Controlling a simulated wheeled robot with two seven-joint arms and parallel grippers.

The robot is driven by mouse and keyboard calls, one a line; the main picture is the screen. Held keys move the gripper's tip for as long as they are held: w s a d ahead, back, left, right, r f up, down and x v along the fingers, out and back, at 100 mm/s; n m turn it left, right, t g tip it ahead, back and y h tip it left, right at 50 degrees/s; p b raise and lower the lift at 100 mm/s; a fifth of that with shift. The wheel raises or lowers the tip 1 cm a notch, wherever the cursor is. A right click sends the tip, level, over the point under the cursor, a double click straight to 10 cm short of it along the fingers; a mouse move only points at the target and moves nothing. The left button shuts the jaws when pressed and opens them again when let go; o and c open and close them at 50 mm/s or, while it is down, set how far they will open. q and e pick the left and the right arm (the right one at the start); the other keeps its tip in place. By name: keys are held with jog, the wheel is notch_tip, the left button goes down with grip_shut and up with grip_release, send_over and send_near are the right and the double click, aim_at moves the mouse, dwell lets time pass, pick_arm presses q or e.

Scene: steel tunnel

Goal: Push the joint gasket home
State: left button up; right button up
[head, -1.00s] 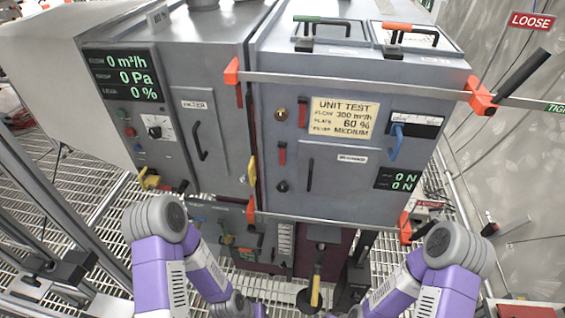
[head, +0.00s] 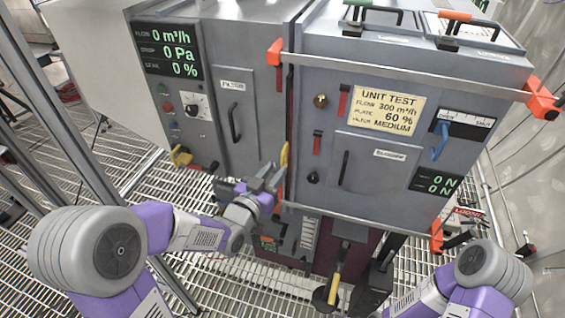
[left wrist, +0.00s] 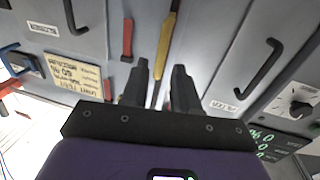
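A yellow strip (head: 284,157) stands upright at the seam between the left cabinet (head: 215,70) and the right cabinet (head: 345,60); it looks like the joint gasket. It also shows in the left wrist view (left wrist: 168,45), running along the seam just beyond the fingertips. My left gripper (head: 268,177) is raised in front of the seam, beside the strip's lower part. In the left wrist view the fingers (left wrist: 161,75) are apart with a narrow, empty gap. I cannot tell whether a fingertip touches the strip. My right gripper is out of view.
A metal bar with orange end clamps (head: 275,52) crosses the right cabinet's upper front. A blue lever (head: 440,142) and red handles (head: 317,143) stick out of it. A yellow knob (head: 181,156) is low on the left cabinet. Grated floor (head: 150,180) lies open at left.

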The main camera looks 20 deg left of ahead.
aim_at(282, 162)
pick_arm(q)
jog(key=x, duration=0.5)
grip_shut()
